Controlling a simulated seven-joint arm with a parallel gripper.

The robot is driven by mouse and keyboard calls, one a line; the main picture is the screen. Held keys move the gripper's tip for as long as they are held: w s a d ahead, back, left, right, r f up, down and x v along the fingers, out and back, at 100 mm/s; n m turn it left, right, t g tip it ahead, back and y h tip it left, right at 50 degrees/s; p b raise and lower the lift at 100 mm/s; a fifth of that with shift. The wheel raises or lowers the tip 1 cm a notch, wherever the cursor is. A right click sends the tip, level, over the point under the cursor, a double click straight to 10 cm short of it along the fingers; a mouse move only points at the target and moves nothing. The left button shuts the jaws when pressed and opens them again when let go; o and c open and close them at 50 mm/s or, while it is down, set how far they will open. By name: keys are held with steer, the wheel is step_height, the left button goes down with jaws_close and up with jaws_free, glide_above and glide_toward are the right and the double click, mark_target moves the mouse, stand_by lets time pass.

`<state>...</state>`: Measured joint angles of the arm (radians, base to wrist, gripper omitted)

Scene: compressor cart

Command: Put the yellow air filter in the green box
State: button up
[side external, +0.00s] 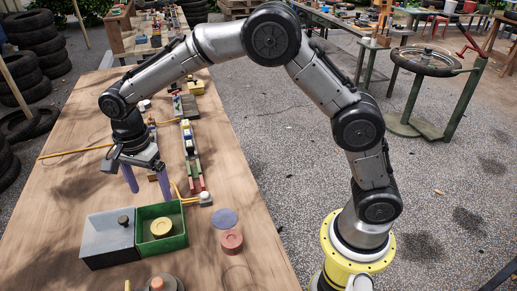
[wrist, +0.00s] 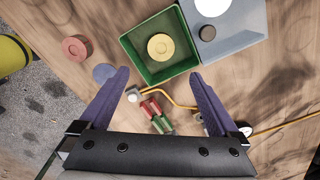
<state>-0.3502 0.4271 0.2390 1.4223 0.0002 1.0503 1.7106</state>
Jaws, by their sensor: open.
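The yellow air filter (side external: 161,227) is a round disc with a raised centre. It lies inside the green box (side external: 165,246), on its floor, and it also shows there in the wrist view (wrist: 160,47). The green box (wrist: 137,62) is open-topped and stands on the wooden table. My gripper (side external: 151,195) points down over the table, just behind the green box in the side view. Its two purple fingers are spread wide with nothing between them, as the wrist view (wrist: 159,75) also shows.
A red disc (side external: 231,241) and a blue disc (side external: 224,218) lie to the right. A coloured row of parts (side external: 189,150) and yellow hose (side external: 75,152) lie behind.

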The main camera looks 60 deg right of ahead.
steer(key=s+d+r+n+t, duration=0.3)
steer(key=s+d+r+n, duration=0.5)
steer(key=s+d+r, duration=0.45)
steer(key=s+d+f+n+t, duration=0.1)
steer(key=s+d+n, duration=0.3)
steer(key=s, duration=1.2)
steer(key=n+t, duration=0.1)
steer(key=n, duration=0.2)
steer(key=shift+n+t, duration=0.3)
steer(key=shift+s, duration=0.1)
